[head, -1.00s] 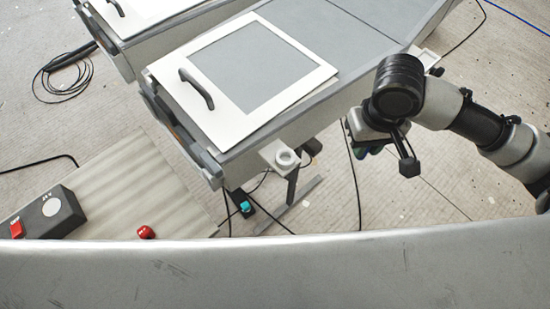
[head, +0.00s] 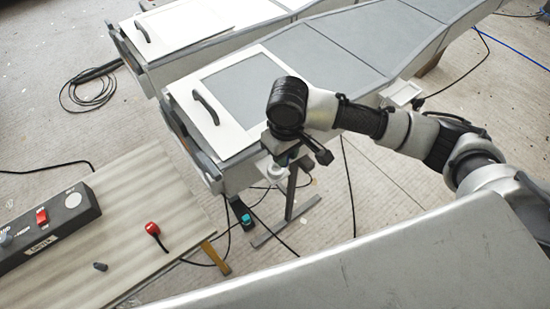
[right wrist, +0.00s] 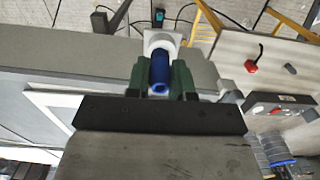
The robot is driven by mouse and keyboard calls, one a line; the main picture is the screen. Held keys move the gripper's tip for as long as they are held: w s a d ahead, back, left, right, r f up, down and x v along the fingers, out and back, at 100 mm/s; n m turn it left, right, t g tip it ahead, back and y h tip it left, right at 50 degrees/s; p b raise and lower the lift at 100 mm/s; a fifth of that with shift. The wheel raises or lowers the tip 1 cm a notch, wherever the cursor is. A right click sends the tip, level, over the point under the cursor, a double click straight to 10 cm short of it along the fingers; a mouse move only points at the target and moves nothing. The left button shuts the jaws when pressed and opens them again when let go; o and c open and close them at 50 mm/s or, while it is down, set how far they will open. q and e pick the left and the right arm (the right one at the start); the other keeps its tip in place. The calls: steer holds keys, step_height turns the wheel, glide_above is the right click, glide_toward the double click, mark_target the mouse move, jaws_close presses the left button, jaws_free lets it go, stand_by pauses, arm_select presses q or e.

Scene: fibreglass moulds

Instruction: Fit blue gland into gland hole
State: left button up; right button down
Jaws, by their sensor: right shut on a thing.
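The blue gland (right wrist: 160,76) shows in the right wrist view between the green fingertips of my right gripper (right wrist: 162,70), which is shut on it. Just beyond it is the white bracket (right wrist: 186,45), whose round white collar frames the gland hole (right wrist: 161,40). The gland overlaps the collar's near edge in this view; I cannot tell whether it has entered the hole. In the head view my right gripper (head: 290,155) is beside the bracket (head: 268,169) at the mould's corner, and the gland is hidden. My left gripper is not in view.
The grey mould (head: 345,50) bears a white frame with a black handle (head: 206,105). A workbench (head: 130,215) at left holds a control box (head: 45,228), a red-capped item (head: 152,229) and a small dark peg (head: 100,266). Cables cross the floor.

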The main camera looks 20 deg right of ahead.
steer(key=shift+w+a+f, duration=0.6)
steer(key=shift+w+a, duration=0.05)
steer(key=shift+w, duration=0.25)
steer(key=shift+w+f, duration=0.1)
steer(key=shift+f, duration=0.1)
step_height(320, 180, down, 3)
steer(key=shift+f+p, duration=0.15)
steer(key=shift+p, duration=0.4)
steer(key=shift+f, duration=0.3)
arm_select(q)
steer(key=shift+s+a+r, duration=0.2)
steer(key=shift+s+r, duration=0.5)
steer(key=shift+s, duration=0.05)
arm_select(e)
steer(key=shift+f, duration=0.1)
steer(key=c, duration=1)
jaws_free()
